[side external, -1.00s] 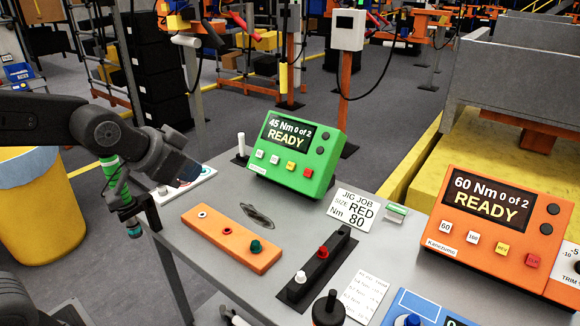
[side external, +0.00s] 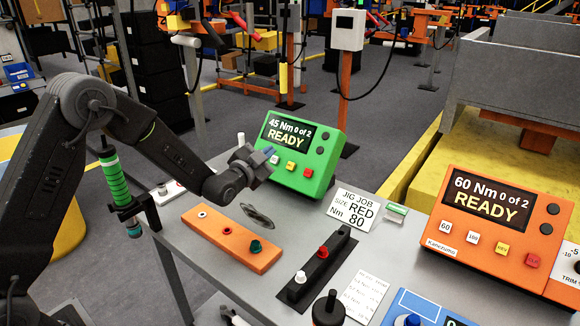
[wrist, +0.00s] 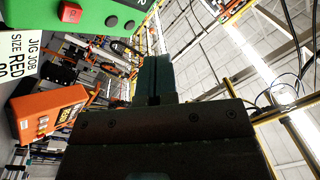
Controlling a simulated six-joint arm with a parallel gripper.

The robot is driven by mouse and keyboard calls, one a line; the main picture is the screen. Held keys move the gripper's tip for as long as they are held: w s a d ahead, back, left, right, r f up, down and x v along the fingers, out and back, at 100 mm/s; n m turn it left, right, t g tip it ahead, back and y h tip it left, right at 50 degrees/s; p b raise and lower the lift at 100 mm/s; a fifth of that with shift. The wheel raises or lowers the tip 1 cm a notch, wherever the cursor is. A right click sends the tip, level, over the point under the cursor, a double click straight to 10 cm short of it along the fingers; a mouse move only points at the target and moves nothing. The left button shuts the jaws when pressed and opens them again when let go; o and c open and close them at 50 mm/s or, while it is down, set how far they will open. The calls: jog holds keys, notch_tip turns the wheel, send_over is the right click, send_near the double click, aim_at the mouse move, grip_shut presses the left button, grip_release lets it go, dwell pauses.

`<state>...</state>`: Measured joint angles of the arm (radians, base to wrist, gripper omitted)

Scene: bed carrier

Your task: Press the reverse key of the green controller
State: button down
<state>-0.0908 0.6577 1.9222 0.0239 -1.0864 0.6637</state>
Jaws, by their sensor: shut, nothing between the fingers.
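The green controller (side external: 322,185) stands on the grey bench, its screen reading 45 Nm, 0 of 2, READY. Along its lower front are a white key (side external: 274,159), a yellow key (side external: 291,167) and a red key (side external: 308,173); their labels are too small to read. My gripper (side external: 266,156) is shut and empty in front of the controller's left end, hiding the leftmost white key. I cannot tell whether it touches. In the wrist view, my shut fingers (wrist: 155,75) point upward, and part of the green controller (wrist: 35,12) with its red key (wrist: 70,12) shows at top left.
An orange controller (side external: 480,252) stands at right with a similar key row. A job card (side external: 351,210) reads RED 80. An orange strip (side external: 222,238) and a black strip (side external: 318,268) with coloured knobs lie in front. A green-handled tool (side external: 113,180) hangs at the bench's left edge.

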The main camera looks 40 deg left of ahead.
aim_at(291, 166)
jog(key=shift+w+a+f+t, duration=0.2)
jog(key=shift+f+t, duration=0.2)
jog(key=shift+f, duration=0.25)
jog(key=w+f, duration=0.5)
jog(key=w, duration=0.2)
jog(key=shift+f, duration=0.2)
jog(key=shift+d, duration=0.1)
dwell(1.9)
jog(key=shift+w+f, duration=0.25)
jog(key=shift+w, duration=0.05)
jog(key=shift+w+f, duration=0.25)
jog(key=shift+w, duration=0.1)
dwell(0.8)
dwell(0.3)
jog(key=shift+s+r, duration=0.5)
jog(key=shift+s, duration=0.2)
